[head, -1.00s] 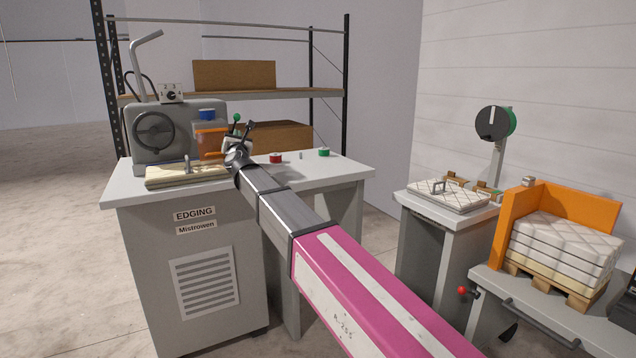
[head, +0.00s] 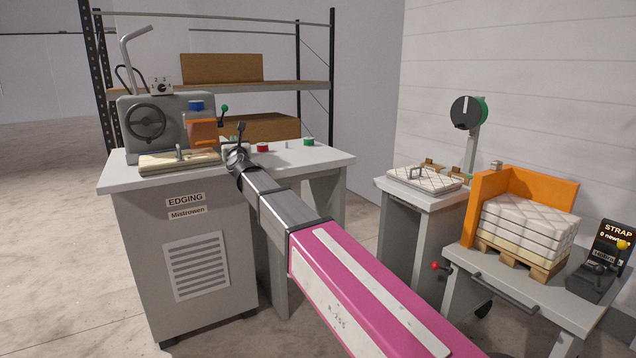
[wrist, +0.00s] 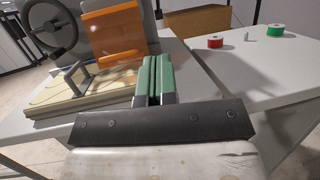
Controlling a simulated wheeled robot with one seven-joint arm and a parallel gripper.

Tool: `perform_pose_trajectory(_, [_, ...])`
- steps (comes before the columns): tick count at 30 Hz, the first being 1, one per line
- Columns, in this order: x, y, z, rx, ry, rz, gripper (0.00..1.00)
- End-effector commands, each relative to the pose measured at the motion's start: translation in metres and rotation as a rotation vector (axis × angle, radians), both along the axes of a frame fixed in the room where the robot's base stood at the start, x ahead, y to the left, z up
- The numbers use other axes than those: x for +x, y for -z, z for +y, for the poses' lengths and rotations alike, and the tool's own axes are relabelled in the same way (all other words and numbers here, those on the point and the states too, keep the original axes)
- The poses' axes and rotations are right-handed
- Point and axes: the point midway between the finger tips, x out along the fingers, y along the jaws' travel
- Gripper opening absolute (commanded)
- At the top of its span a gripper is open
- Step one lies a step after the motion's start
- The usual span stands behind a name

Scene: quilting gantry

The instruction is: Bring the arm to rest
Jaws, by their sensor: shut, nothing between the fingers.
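My gripper (wrist: 154,82) shows in the wrist view with its two green fingers together and nothing between them. In the head view my gripper (head: 238,141) is at the end of my outstretched arm, over the front of the edging table (head: 325,160). The edging machine (head: 150,122) stands to its left, with an orange plate (head: 203,132) just left of and behind the gripper. I cannot tell whether the fingers touch anything. In the wrist view the orange plate (wrist: 117,35) is close beyond the fingers, to their left.
Red (head: 262,147) and green (head: 308,142) spools stand on the table right of the gripper. A green-knobbed lever (head: 224,108) rises behind it. At right are a small stand with a quilted pad (head: 425,179) and a bench with stacked pads (head: 525,225) beside an orange guard.

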Motion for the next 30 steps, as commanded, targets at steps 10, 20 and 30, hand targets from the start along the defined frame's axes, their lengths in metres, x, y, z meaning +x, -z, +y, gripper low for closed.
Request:
perform_pose_trajectory(10, [0.001,0.096,-0.064,-0.553,-0.007,-0.015,0.0])
perform_pose_trajectory(20, [-0.035,0.256,-0.19,-1.428,-0.203,-0.046,0.0])
perform_pose_trajectory(30, [-0.129,0.395,-0.334,-2.115,-0.727,-0.132,0.0])
